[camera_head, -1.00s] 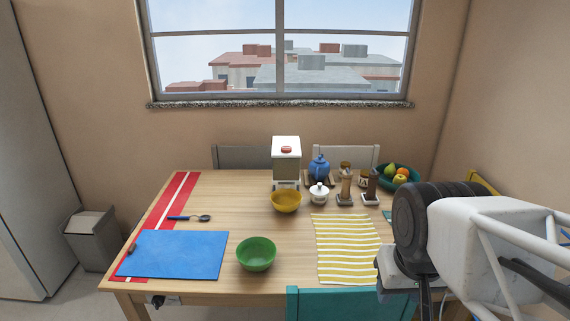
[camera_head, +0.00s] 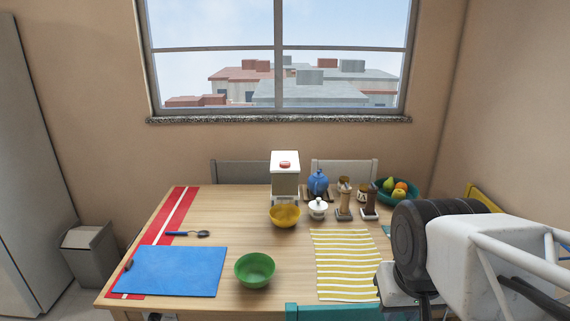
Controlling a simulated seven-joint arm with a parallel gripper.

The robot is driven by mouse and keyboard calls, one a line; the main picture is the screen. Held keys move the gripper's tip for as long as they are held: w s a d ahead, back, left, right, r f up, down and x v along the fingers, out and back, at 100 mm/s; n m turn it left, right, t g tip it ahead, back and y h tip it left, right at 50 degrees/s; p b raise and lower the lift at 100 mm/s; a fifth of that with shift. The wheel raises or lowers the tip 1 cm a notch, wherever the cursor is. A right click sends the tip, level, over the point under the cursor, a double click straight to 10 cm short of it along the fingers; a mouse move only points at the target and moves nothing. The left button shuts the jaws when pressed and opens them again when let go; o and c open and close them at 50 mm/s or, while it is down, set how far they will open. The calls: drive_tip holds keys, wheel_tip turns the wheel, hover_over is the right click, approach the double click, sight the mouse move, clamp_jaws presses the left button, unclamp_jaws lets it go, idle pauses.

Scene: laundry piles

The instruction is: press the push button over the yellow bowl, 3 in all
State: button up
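A white dispenser (camera_head: 285,183) stands at the back of the table, with a red push button (camera_head: 285,164) on its top. The yellow bowl (camera_head: 285,217) sits on the table just in front of the dispenser's base, below the button. What the bowl holds is too small to tell. My arm fills the right side of the view, well away from the dispenser. My gripper's fingertips cannot be made out.
A green bowl (camera_head: 254,270), blue mat (camera_head: 171,271), striped yellow cloth (camera_head: 345,264) and spoon (camera_head: 190,234) lie nearer. A white lidded pot (camera_head: 318,208), blue teapot (camera_head: 318,183), mills (camera_head: 344,203) and a fruit bowl (camera_head: 414,190) stand right of the dispenser. The middle of the table is clear.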

clamp_jaws()
idle(1.4)
